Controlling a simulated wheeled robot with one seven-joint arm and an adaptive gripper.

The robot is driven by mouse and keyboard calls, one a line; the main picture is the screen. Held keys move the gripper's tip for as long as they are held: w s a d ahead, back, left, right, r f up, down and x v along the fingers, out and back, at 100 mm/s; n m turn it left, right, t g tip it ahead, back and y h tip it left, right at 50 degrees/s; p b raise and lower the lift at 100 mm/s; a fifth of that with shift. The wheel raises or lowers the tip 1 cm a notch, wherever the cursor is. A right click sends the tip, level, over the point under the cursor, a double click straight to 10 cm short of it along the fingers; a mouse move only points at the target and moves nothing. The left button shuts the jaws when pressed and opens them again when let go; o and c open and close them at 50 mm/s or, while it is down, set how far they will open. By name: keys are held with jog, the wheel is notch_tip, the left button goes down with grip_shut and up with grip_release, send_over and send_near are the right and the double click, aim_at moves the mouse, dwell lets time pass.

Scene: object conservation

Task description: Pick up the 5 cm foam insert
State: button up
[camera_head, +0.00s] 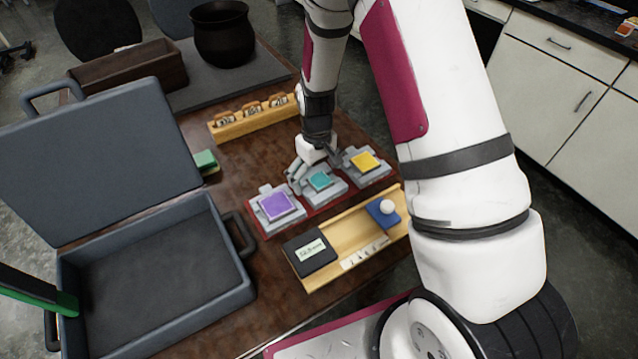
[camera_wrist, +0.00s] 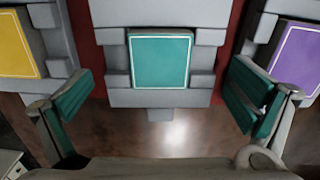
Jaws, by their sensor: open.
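Three square pieces with pale borders sit in grey stepped holders on a red tray (camera_head: 309,209): purple (camera_head: 276,206), teal (camera_head: 320,181) and yellow (camera_head: 365,161). No size marking is legible, so I cannot tell which is the 5 cm foam insert. My gripper (camera_head: 313,168) is at the middle holder. In the wrist view, the teal piece (camera_wrist: 160,61) is centred ahead, with yellow (camera_wrist: 17,47) left and purple (camera_wrist: 298,57) right. My gripper (camera_wrist: 158,97) is open and empty, its green-padded fingers spread either side of the teal holder, apart from the piece.
An open grey case (camera_head: 150,270) stands left on the wooden table. A wooden tray (camera_head: 345,250) with a dark labelled box and a blue block bearing a white ball lies in front. A yellow rack (camera_head: 252,118), green sponge-like block (camera_head: 206,161) and dark pot (camera_head: 222,35) are behind.

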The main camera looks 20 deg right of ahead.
jog(key=shift+c, duration=0.2)
jog(key=c, duration=1.3)
jog(key=shift+o, duration=0.2)
jog(key=shift+r, duration=0.15)
